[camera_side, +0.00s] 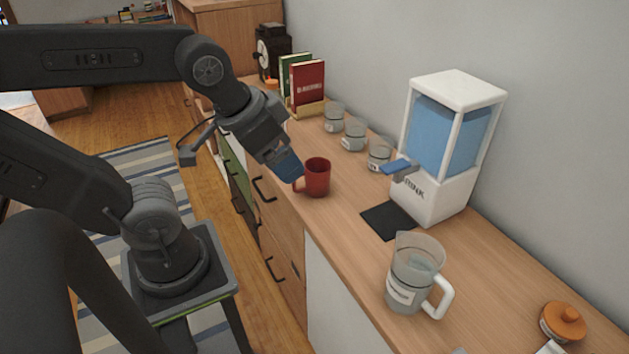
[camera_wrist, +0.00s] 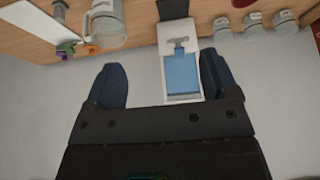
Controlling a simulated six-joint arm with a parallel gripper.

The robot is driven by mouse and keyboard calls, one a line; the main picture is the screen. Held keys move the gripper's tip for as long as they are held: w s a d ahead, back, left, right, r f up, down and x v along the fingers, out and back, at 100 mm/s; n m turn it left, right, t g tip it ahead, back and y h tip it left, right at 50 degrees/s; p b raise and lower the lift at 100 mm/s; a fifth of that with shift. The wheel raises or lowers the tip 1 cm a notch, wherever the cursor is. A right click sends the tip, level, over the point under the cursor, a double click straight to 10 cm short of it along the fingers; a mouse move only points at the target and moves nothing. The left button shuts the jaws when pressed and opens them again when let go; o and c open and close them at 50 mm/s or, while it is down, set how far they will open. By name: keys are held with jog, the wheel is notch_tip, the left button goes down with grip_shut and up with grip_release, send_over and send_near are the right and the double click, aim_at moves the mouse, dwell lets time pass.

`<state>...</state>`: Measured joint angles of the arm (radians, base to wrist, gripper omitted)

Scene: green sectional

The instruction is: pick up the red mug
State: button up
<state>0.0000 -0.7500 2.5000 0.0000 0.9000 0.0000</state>
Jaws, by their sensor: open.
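The red mug (camera_side: 317,178) stands upright on the wooden counter near its front edge, its handle toward the left. My gripper (camera_side: 286,163) is just left of the mug's rim in the side view; whether it touches the mug I cannot tell. In the wrist view my gripper (camera_wrist: 163,85) is open, with its two dark blue fingers wide apart and nothing held between them. Only a small red patch shows at the top right edge of the wrist view, and I cannot tell whether it is the mug.
A white drink dispenser (camera_side: 447,190) with a blue tank stands by the wall, a dark mat (camera_side: 388,221) before it. Several glass jars (camera_side: 355,134) line the wall behind the mug. A clear pitcher (camera_side: 413,275) and an orange-lidded jar (camera_side: 562,322) stand nearer. Books (camera_side: 307,86) stand farther back.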

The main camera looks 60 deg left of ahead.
notch_tip(320, 180, up, 8)
jog(key=n+t+y, duration=0.1)
jog(key=t+y, duration=0.4)
jog(key=t, duration=0.6)
send_over(311, 180)
jog(key=s+a, duration=0.3)
jog(key=s+f+m+t+h, duration=0.2)
jog(key=f+h, duration=0.5)
jog(key=f, duration=2.7)
jog(key=shift+w+d+g, duration=0.15)
jog(key=shift+w+d, duration=0.05)
jog(key=shift+w, duration=0.7)
jog(key=shift+w+d+g, duration=0.15)
jog(key=shift+w, duration=0.7)
